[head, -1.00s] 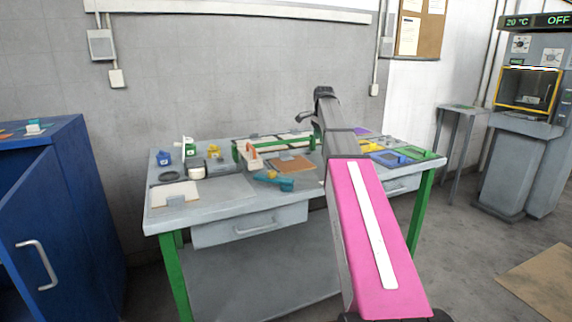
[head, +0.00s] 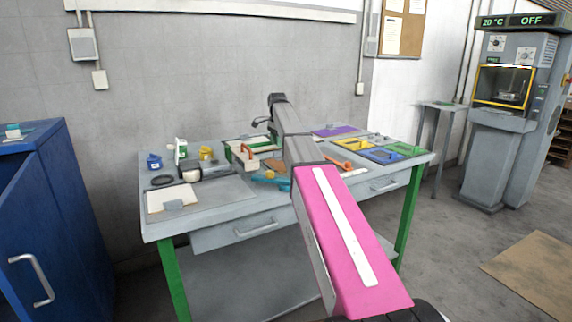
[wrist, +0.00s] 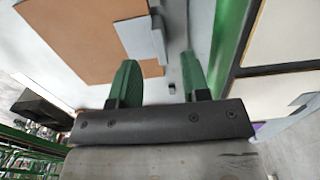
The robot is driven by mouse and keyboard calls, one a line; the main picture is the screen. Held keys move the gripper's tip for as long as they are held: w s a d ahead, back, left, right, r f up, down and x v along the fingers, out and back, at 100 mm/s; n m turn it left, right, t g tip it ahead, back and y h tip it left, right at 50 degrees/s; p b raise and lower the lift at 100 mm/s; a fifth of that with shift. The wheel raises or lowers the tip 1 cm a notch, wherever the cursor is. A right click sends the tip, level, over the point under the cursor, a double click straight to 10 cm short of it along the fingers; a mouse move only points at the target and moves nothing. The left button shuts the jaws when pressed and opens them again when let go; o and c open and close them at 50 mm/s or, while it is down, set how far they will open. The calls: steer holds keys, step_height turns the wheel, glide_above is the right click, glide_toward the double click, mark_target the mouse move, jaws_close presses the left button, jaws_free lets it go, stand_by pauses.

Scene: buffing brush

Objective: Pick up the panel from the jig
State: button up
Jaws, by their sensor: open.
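A flat brown panel (wrist: 75,40) lies at the upper left of the wrist view, with a grey tab (wrist: 140,42) at its edge. In the head view only a small part of the brown panel (head: 275,164) shows beside my arm. My gripper (wrist: 158,66) is open, its two green fingers apart and nothing held between them. A green-edged frame (wrist: 232,40) holding pale panels runs along the right. I cannot tell which part is the jig.
The grey workbench (head: 225,211) also carries a pale panel (head: 170,197) at left, orange (head: 347,165) and blue (head: 283,186) tools, and coloured trays (head: 385,151) at right. A blue cabinet (head: 70,200) stands left; a grey machine (head: 505,130) stands at right.

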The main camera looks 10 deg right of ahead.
step_height(320, 180, down, 5)
steer(key=shift+d, duration=0.15)
steer(key=shift+c, duration=0.3)
jaws_close()
